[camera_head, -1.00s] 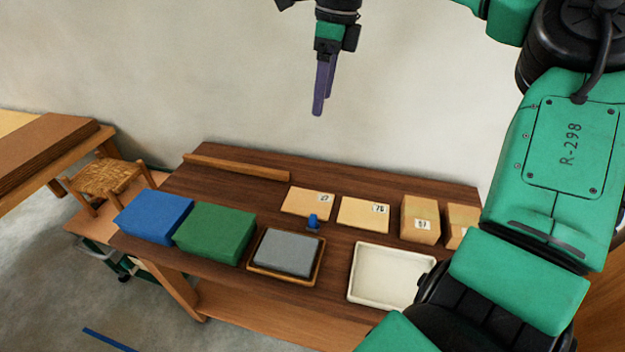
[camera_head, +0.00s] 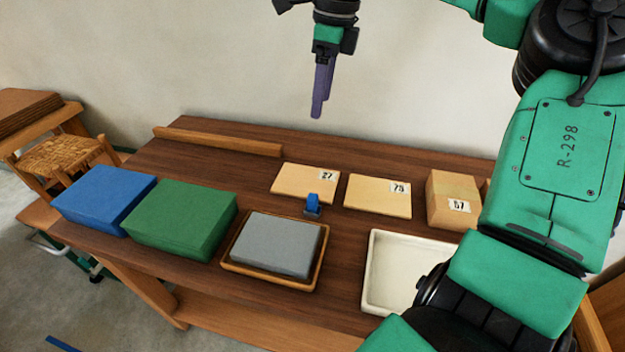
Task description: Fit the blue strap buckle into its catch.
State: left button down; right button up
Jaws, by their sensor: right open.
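A small blue piece (camera_head: 312,204), perhaps the buckle or its catch, stands on the dark wooden table (camera_head: 225,160) in front of two flat cards. It is too small to tell buckle from catch, and I make out no strap. My right gripper (camera_head: 319,110), with purple fingers pointing down, hangs in front of the wall, high above the back of the table. It is open and empty, its fingers overlapping from this angle. My left gripper is not in view.
A blue block (camera_head: 104,199), a green block (camera_head: 180,217) and a grey block in a wooden tray (camera_head: 229,256) stand at the left and middle. A white tray (camera_head: 374,270) and a carton (camera_head: 447,198) are at right. A woven stool (camera_head: 62,156) stands beyond the left end.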

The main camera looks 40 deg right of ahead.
jog(key=b, duration=1)
send_over(313, 197)
jog(key=s+d, duration=0.1)
notch_tip(313, 197, down, 14)
jog(key=r, duration=0.1)
jog(key=f, duration=0.9)
jog(key=w+a+f, duration=0.1)
jog(key=f, duration=0.4)
jog(key=shift+w+f, duration=0.15)
jog(key=shift+f, duration=0.25)
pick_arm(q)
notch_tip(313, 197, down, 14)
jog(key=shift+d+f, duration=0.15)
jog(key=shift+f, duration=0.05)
pick_arm(e)
jog(key=shift+r, duration=0.1)
grip_shut()
